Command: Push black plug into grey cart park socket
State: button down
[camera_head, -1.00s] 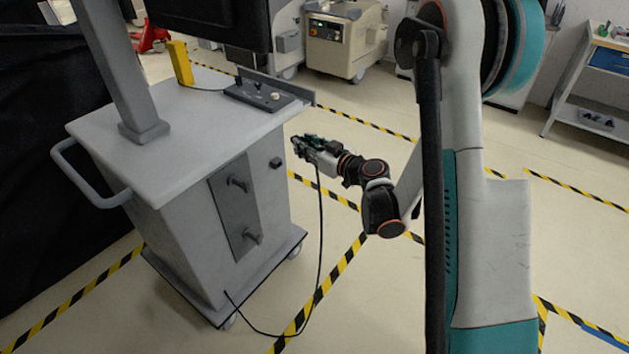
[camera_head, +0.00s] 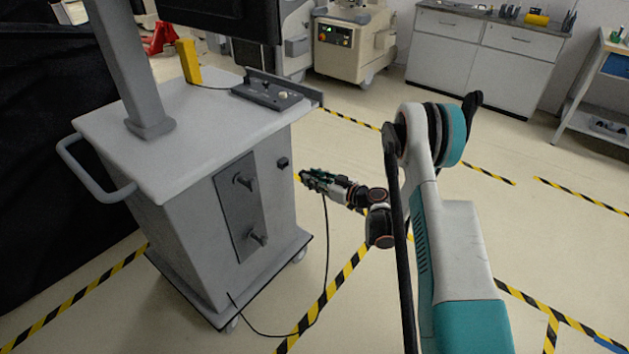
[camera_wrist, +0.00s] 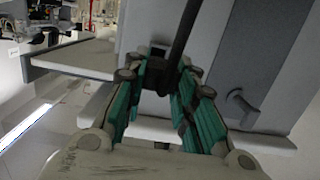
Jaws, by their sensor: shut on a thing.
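The grey cart (camera_head: 180,225) stands at the left with a small black socket (camera_head: 282,163) high on its side face. My gripper (camera_head: 306,177) is just right of this socket, with a visible gap. In the wrist view, its teal fingers (camera_wrist: 158,88) are shut on the black plug (camera_wrist: 157,76). The black cable (camera_wrist: 183,35) rises from the plug in that view. In the head view, the cable (camera_head: 326,250) hangs from my gripper and runs to the cart's base. The plug is too small to make out in the head view, and its front end is hidden in the wrist view.
A plate with two grey hooks (camera_head: 240,207) is on the cart's side, below and left of the socket. A control panel (camera_head: 268,93) and a yellow block (camera_head: 188,62) are on the cart top. The floor right of the cart is clear, with striped tape.

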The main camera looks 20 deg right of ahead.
aim_at(302, 171)
jog(key=shift+r+x, duration=0.2)
jog(key=shift+x, duration=1.2)
jog(key=shift+r+x, duration=0.2)
jog(key=shift+x, duration=1.15)
jog(key=shift+r+x, duration=0.1)
jog(key=shift+x, duration=0.75)
jog(key=shift+r+x, duration=0.15)
jog(key=shift+x, duration=0.65)
jog(key=c, duration=1.2)
grip_release()
jog(key=shift+w+a, duration=0.1)
jog(key=v, duration=1.2)
